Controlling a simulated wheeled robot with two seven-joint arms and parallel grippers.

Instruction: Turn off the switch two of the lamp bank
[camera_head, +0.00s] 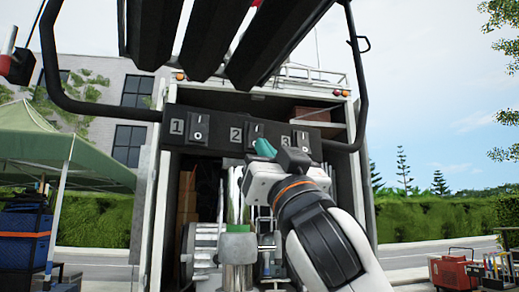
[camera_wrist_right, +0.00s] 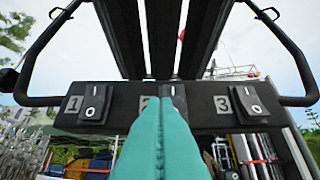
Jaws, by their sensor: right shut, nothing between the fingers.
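The lamp bank's black switch panel (camera_head: 222,143) carries three rocker switches numbered 1, 2 and 3. Switch two (camera_head: 254,131) is in the middle; it also shows in the right wrist view (camera_wrist_right: 173,94), its lower part hidden behind my fingers. My right gripper (camera_head: 264,148) has teal fingertips, shut and empty, just in front of switch two's lower part. In the right wrist view the shut fingers (camera_wrist_right: 160,118) point up at it. I cannot tell whether they touch. My left gripper is not in view.
Switch one (camera_head: 198,127) and switch three (camera_head: 301,142) flank it closely. Dark lamp bars (camera_head: 278,40) and a black tube frame (camera_head: 357,90) hang above. Behind is an open truck (camera_head: 367,190). A green canopy (camera_head: 50,150) stands left, a red cart (camera_head: 455,270) lower right.

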